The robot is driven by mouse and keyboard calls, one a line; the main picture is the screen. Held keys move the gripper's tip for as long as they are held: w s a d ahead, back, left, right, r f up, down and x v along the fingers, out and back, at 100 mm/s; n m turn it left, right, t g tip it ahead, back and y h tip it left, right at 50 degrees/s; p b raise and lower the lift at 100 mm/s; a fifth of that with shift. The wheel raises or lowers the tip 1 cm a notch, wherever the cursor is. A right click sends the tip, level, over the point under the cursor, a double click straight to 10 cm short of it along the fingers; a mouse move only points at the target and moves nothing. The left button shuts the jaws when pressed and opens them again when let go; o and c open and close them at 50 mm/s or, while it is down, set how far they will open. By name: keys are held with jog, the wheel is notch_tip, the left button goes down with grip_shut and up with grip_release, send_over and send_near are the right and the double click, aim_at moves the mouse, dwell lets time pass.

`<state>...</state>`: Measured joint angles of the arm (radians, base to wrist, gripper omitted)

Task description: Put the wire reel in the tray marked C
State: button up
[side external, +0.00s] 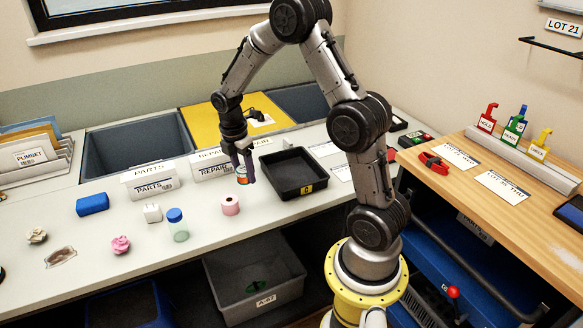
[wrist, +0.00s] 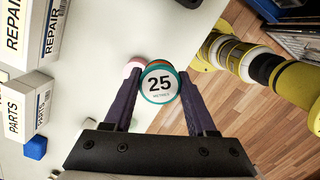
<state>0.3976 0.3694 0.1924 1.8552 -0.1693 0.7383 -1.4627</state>
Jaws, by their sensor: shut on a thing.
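My gripper (side external: 244,166) is shut on the wire reel (side external: 242,177), holding it by its sides above the bench. In the wrist view the reel (wrist: 160,83) shows a round white face reading "25 metres" with a teal rim, between the two purple fingers of my gripper (wrist: 160,78). The tray marked C (side external: 310,188) is black and shallow, with a yellow C label on its front. It stands on the bench just right of the held reel, and its visible inside is empty.
A pink roll (side external: 229,205) stands on the bench near the reel, with a blue-capped jar (side external: 178,226) to its left. White PARTS (side external: 150,183) and REPAIR (side external: 212,167) boxes stand behind. A grey bin (side external: 255,277) sits below the bench.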

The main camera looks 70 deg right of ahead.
jog(key=s+d+r+m, duration=0.1)
jog(key=s+d+m, duration=0.3)
jog(key=s, duration=0.4)
jog(key=s+d+r+m, duration=0.1)
jog(key=s+d+m, duration=0.25)
jog(key=s, duration=0.35)
send_over(294, 176)
jog(key=shift+g, duration=0.3)
jog(key=f, duration=1)
jog(key=shift+w+a, duration=0.1)
jog(key=shift+a, duration=0.1)
jog(key=shift+w+d+f, duration=0.1)
jog(key=shift+f, duration=1.55)
jog(key=shift+f, duration=0.2)
jog(key=o, duration=1.4)
jog(key=shift+c, duration=0.2)
jog(key=shift+r, duration=0.15)
